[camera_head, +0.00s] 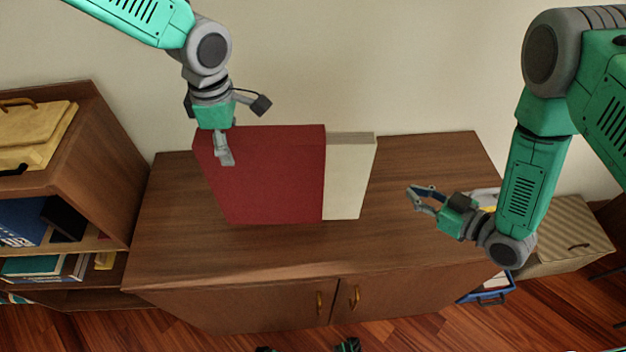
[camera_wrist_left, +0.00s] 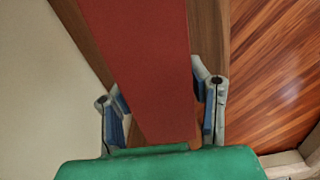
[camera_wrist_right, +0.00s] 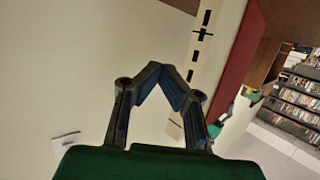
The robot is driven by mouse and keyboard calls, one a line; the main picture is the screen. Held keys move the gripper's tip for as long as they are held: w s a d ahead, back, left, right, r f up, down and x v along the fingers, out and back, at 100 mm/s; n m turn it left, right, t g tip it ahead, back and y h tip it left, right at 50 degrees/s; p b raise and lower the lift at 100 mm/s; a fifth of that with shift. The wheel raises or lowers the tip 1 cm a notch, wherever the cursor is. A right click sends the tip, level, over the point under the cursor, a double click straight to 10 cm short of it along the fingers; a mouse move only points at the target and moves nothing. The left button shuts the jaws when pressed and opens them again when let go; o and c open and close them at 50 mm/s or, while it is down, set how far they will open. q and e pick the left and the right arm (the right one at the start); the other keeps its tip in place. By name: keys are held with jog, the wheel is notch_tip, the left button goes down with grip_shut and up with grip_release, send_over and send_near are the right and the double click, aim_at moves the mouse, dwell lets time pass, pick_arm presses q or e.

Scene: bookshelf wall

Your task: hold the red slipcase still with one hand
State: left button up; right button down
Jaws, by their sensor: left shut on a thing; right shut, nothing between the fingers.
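The red slipcase (camera_head: 270,175) stands upright on the wooden cabinet, and a cream volume (camera_head: 347,178) sticks out of its right side. My left gripper (camera_head: 226,160) is shut on the slipcase near its upper left end. In the left wrist view, its fingers (camera_wrist_left: 158,92) sit on either side of the red slipcase (camera_wrist_left: 140,45). My right gripper (camera_head: 411,197) is shut and empty, to the right of the cream volume and apart from it. In the right wrist view, the fingertips (camera_wrist_right: 160,70) meet; the cream volume (camera_wrist_right: 196,65) shows black marks, with the red slipcase (camera_wrist_right: 240,50) beyond.
The cabinet top (camera_head: 300,250) is clear in front of the slipcase and on both sides. A bookshelf (camera_head: 110,160) stands at the left. At the right, a beige box (camera_head: 565,240) and a blue crate (camera_head: 490,290) stand low beside the cabinet. The wall is close behind.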

aim_at(356, 191)
jog(key=w+a+f, duration=0.1)
jog(key=w+a, duration=0.2)
jog(key=a, duration=0.4)
jog(key=shift+w, duration=0.1)
dwell(1.3)
jog(key=shift+w+a, duration=0.2)
jog(key=shift+a, duration=2.75)
jog(key=shift+w+a, duration=0.2)
jog(key=shift+a, duration=2.75)
jog(key=shift+s+d, duration=0.15)
jog(key=shift+d, duration=2.4)
jog(key=shift+s, duration=0.1)
jog(key=v, duration=1.1)
jog(key=shift+s+d, duration=0.25)
